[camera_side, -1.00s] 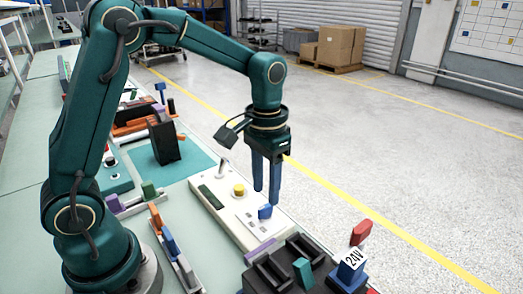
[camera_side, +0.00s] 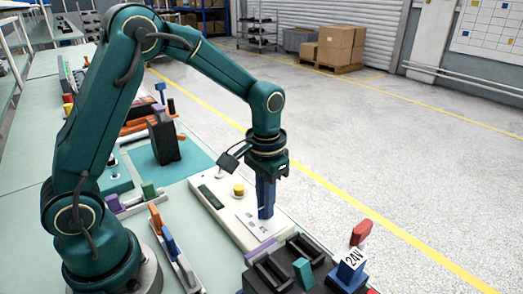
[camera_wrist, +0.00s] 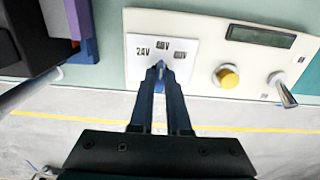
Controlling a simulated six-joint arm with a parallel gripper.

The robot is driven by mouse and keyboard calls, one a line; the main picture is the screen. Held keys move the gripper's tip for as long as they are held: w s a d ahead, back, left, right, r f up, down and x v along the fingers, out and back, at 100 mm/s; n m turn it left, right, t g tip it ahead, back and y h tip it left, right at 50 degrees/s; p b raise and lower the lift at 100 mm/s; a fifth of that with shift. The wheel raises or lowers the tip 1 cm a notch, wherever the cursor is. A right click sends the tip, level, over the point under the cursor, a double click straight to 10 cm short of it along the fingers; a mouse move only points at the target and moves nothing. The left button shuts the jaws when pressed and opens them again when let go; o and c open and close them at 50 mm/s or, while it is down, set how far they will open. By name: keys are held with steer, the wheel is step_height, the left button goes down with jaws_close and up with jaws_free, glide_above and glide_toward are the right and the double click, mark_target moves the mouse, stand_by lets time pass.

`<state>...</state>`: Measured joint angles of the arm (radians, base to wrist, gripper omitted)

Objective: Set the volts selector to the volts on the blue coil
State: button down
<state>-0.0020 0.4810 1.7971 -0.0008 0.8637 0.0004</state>
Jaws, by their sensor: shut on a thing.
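The blue coil (camera_side: 350,268) stands at the front right in the side view, with a white label reading 24V. The cream test panel (camera_side: 232,222) carries the volts selector, a small blue knob (camera_wrist: 160,67) on a white plate (camera_wrist: 135,70). The plate's left label reads 24V; the middle and right labels are too blurred to read surely. My gripper (camera_side: 265,214) points down at the panel and is shut on the selector knob. The fingers (camera_wrist: 159,73) cover most of the knob, so I cannot tell which mark it points to.
A yellow button (camera_side: 239,190), a lever (camera_wrist: 285,92) and a dark display (camera_wrist: 262,36) share the panel. Black holders (camera_side: 290,262) with a teal piece stand in front, and a red piece (camera_side: 361,232) is behind the blue coil. Open floor lies beyond the bench edge.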

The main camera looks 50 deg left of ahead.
steer(key=n, duration=0.4)
steer(key=shift+n, duration=2.4)
steer(key=c, duration=0.9)
jaws_free()
steer(key=shift+r, duration=2.55)
